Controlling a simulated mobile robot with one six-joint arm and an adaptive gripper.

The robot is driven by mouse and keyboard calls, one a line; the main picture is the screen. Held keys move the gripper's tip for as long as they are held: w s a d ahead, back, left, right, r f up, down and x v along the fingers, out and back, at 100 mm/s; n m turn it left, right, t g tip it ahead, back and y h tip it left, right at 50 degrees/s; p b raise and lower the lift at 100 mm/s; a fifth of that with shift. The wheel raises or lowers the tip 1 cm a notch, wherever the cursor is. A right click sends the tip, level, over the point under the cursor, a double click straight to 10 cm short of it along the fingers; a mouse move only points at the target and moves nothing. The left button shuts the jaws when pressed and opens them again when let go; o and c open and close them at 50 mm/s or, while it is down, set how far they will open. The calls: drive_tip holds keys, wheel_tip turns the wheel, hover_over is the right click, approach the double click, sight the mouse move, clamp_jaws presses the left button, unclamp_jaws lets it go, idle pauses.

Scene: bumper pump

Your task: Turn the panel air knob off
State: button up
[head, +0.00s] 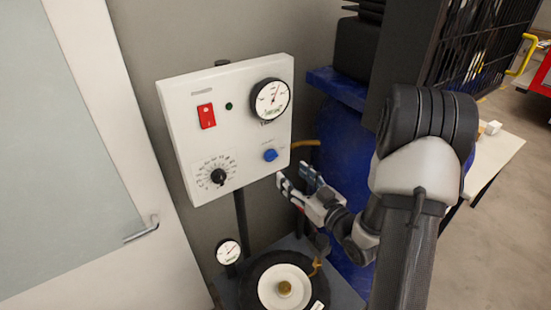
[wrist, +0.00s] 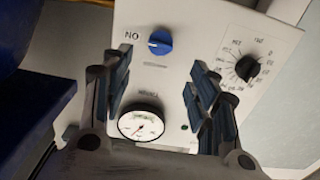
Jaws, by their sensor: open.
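The blue air knob (head: 270,155) is on the lower right of the white control panel (head: 180,130). In the wrist view the knob (wrist: 160,43) shows near the top middle, with a pale pointer mark toward the left, on the side of the "ON" lettering. My gripper (head: 293,172) is open and empty just below and right of the knob in the head view. In the wrist view my gripper (wrist: 160,75) has its fingers spread to either side, with the knob beyond and roughly centred between them. I see no contact with the knob.
The panel also carries a red switch (head: 206,115), a round gauge (head: 270,100) and a black dial (head: 217,177). A small gauge (head: 228,252) and a round plate (head: 270,275) are below. A blue barrel (head: 345,145) stands behind my arm.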

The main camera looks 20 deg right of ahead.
sight(274, 158)
drive_tip(key=w, duration=0.3)
drive_tip(key=w+a, duration=0.1)
drive_tip(key=w, duration=0.2)
drive_tip(key=w+a, duration=0.1)
drive_tip(key=w, duration=0.2)
drive_tip(key=shift+w+p, duration=0.25)
drive_tip(key=shift+p, duration=0.1)
drive_tip(key=c, duration=1.1)
drive_tip(key=shift+o, duration=0.2)
